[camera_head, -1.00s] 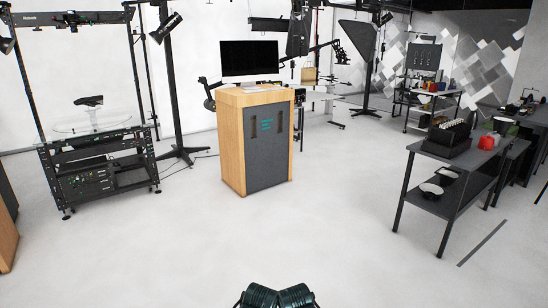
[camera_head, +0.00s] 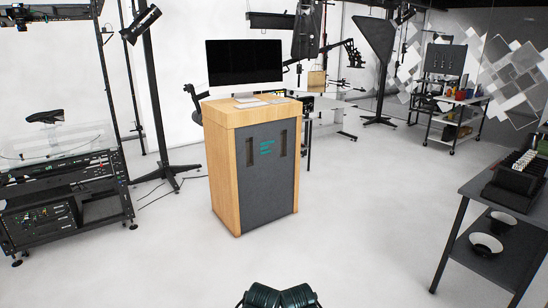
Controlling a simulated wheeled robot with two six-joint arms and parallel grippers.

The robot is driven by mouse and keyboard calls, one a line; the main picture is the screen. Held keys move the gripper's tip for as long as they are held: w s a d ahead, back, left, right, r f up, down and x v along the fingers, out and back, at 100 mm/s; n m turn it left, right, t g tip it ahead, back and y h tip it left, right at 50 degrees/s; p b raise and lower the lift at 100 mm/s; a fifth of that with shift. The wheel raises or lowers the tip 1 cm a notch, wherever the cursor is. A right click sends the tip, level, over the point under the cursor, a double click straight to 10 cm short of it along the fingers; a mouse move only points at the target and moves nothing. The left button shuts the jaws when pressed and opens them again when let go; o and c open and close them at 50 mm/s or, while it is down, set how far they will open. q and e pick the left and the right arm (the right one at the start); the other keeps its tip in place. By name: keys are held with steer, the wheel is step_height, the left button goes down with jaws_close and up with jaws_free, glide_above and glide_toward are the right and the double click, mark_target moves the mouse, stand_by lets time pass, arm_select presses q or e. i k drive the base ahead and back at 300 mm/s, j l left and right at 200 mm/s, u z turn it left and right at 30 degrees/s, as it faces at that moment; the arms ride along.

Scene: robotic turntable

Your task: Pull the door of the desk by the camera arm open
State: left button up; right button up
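The desk (camera_head: 223,170) is a wooden cabinet in the middle of the view, with a monitor (camera_head: 244,62) on top. Its front has a dark grey door panel (camera_head: 268,185) with teal lettering and two dark upright handle slots, a left one (camera_head: 249,152) and a right one (camera_head: 283,143). The door looks closed. A camera arm (camera_head: 335,49) shows behind the desk to the right. Neither gripper is in view; only dark rounded parts of my own body show at the bottom edge. The desk is some way ahead, across open floor.
A turntable rig (camera_head: 65,180) stands at the left, and a light stand (camera_head: 156,100) is left of the desk. A dark shelf table (camera_head: 460,235) with bowls is at the right. The floor (camera_head: 340,240) before the desk is clear.

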mark_target(265, 152)
steer(key=i, duration=2.3)
steer(key=i+z, duration=0.1)
steer(key=i, duration=0.4)
steer(key=i+j+z, duration=0.1)
steer(key=i, duration=0.4)
steer(key=i+j+z, duration=0.15)
steer(key=i, duration=0.3)
steer(key=i+j+z, duration=0.1)
steer(key=i, duration=0.4)
